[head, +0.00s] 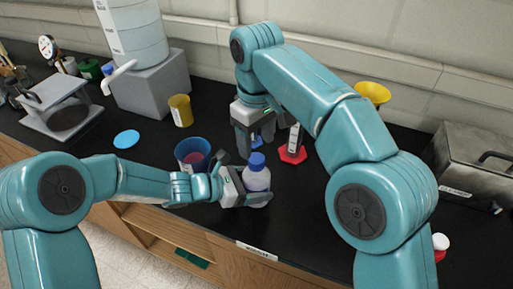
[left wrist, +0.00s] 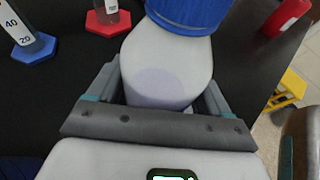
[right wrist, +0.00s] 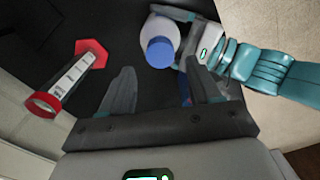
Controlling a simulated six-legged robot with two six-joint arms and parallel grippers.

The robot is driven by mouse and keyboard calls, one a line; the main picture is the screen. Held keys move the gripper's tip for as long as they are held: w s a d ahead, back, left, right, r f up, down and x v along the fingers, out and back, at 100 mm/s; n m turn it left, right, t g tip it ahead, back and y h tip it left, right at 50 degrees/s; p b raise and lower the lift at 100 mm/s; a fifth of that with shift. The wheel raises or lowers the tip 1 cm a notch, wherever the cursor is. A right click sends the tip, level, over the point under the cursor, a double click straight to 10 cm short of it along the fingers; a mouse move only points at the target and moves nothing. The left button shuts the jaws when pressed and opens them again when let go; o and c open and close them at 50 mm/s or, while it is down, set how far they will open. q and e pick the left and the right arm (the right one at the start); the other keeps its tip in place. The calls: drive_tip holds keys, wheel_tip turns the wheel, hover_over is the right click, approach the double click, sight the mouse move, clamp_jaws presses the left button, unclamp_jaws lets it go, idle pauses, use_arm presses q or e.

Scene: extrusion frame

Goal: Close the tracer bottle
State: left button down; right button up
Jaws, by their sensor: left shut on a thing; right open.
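The tracer bottle (head: 257,181) is a white bottle standing near the front of the black bench. Its blue cap (head: 257,160) sits on top of its neck; how tightly it is seated cannot be told. My left gripper (head: 252,192) is shut around the bottle's body, with the bottle (left wrist: 165,65) between its fingers in the left wrist view. My right gripper (head: 256,145) is open and empty, pointing down just behind the bottle. In the right wrist view, the cap (right wrist: 160,52) shows beyond the open fingers (right wrist: 162,76), apart from them.
A cylinder on a red hexagonal base (head: 292,153) stands close right of my right gripper. A blue cup (head: 192,150) stands left of the bottle, with a yellow cup (head: 180,111) behind. A metal box (head: 484,160) stands far right. The bench's front edge is near.

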sight(257, 158)
drive_tip(key=shift+f, duration=2.6)
drive_tip(key=c, duration=1.1)
drive_tip(key=o, duration=1.3)
drive_tip(key=shift+c, duration=0.2)
drive_tip(key=shift+r, duration=3.75)
